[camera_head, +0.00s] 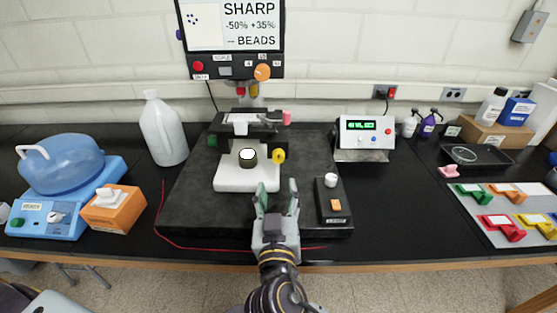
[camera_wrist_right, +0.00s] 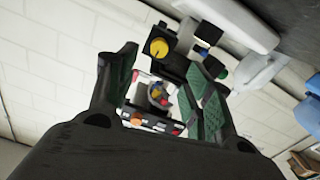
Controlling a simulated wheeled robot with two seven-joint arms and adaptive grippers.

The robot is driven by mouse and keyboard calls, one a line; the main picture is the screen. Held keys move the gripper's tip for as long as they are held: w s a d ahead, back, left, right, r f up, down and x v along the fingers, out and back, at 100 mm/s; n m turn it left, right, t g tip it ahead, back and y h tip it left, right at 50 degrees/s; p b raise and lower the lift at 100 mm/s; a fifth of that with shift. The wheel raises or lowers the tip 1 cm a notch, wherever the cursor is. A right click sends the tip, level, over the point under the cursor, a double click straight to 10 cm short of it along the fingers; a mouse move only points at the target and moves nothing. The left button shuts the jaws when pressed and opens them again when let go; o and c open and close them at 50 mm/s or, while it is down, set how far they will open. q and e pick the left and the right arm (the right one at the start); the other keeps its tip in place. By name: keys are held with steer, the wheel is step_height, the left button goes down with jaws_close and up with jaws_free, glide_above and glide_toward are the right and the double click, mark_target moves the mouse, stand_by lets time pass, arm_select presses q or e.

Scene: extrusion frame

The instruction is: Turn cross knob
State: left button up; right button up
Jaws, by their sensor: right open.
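My right gripper (camera_head: 278,190) is open and empty in front of the microscope-like instrument, its fingers pointing toward it. A round yellow knob (camera_head: 279,155) sits on the instrument's right side, just beyond the fingertips and apart from them. It also shows in the right wrist view (camera_wrist_right: 158,47), where the open fingers stand apart below it. An orange knob (camera_head: 262,72) is on the panel under the screen, and a pink knob (camera_head: 287,117) is at the stage's right. No cross shape is clear on any knob, so I cannot tell which is the cross knob. My left gripper is not in view.
A black box with a white knob and orange button (camera_head: 336,205) stands right of my gripper. A display unit (camera_head: 364,134) is behind it. A white jug (camera_head: 162,130) stands left. A red cable (camera_head: 200,248) runs along the front. The slab's front left is clear.

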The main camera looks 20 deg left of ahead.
mark_target(278, 160)
steer(key=p+x, duration=0.1)
steer(key=x, duration=0.7)
steer(key=shift+w, duration=0.1)
steer(key=shift+p+x, duration=0.5)
steer(key=shift+x, duration=0.7)
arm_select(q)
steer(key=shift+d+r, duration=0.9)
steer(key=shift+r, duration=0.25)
arm_select(e)
steer(key=shift+x, duration=0.95)
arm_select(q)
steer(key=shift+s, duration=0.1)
arm_select(e)
steer(key=shift+c, duration=0.2)
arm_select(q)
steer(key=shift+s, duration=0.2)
arm_select(e)
steer(key=c, duration=1)
